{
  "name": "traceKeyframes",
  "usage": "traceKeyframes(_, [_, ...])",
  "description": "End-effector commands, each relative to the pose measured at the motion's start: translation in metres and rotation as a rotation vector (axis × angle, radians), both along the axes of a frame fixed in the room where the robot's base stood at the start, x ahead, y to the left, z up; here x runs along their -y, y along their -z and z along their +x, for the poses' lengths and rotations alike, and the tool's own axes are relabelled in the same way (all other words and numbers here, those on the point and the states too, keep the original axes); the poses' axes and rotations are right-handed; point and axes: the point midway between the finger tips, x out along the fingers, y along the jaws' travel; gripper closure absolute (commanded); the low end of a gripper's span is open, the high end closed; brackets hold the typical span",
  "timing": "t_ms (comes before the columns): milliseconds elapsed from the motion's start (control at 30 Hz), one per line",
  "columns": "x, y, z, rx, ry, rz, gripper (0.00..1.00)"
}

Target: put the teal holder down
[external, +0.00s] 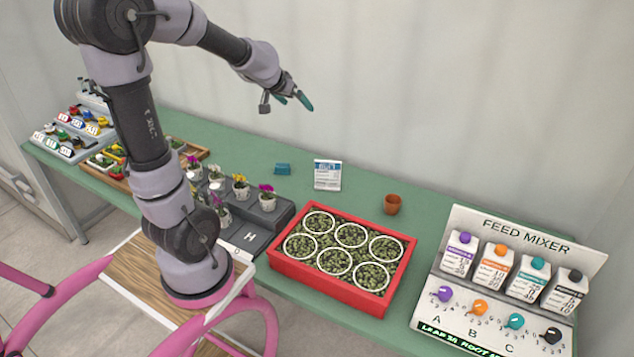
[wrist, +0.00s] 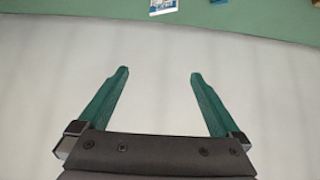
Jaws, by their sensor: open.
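A small teal holder (external: 283,169) rests on the green bench, left of a white and blue card (external: 327,175). A sliver of what looks like the holder (wrist: 218,1) shows at the top edge of the wrist view; the rest is cut off there. My gripper (external: 294,102) is raised high above the bench, well clear of the holder. Its teal fingers are spread wide in the wrist view (wrist: 160,74), with nothing between them.
A red planter tray (external: 285,268) with white rings stands at front centre. A terracotta pot (external: 392,204) is behind it, and a feed mixer panel (external: 520,236) at right. Potted flowers in a grey rack (external: 284,211) stand left of centre. Bench around the holder is clear.

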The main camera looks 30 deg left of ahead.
Motion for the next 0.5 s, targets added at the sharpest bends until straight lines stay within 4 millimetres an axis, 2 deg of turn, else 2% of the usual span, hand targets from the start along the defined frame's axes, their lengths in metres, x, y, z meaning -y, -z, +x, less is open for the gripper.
traceKeyframes(33, [0.0,-0.017,-0.025,-0.001,0.034,0.028,0.0])
traceKeyframes(100, [0.0,-0.03,-0.06,-0.022,0.083,0.08,0.0])
traceKeyframes(300, [-0.013,-0.052,-0.155,-0.085,0.176,0.25,0.0])
traceKeyframes(400, [-0.02,-0.055,-0.19,-0.113,0.198,0.323,0.0])
traceKeyframes(500, [-0.027,-0.056,-0.212,-0.131,0.207,0.375,0.0])
